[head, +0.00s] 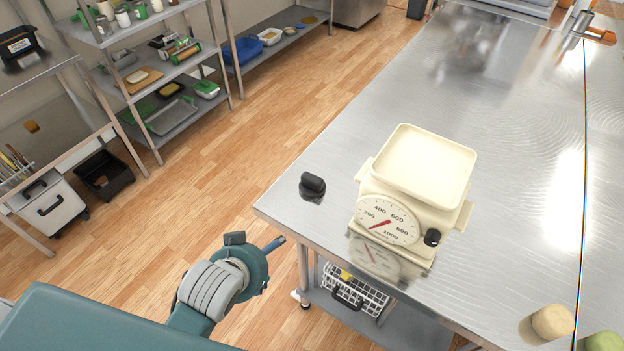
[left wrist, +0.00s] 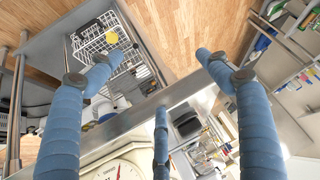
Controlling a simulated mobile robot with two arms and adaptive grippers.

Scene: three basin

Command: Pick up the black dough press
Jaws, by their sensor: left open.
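The black dough press (head: 313,184) is a small dark knob-like piece standing on the steel table (head: 350,140), near its left edge and left of the cream scale. My left gripper (head: 270,245) is off the table's corner, below and left of the press and apart from it. In the left wrist view its blue fingers (left wrist: 165,90) are spread with nothing between them. A dark item (left wrist: 187,124) past the middle finger there looks like the press. My right gripper is not in view.
The cream kitchen scale (head: 415,185) stands close to the right of the press. A white wire rack (head: 353,290) sits on the shelf under the table. Round dough-like pieces (head: 552,322) lie at the lower right. The table beyond the scale is largely clear.

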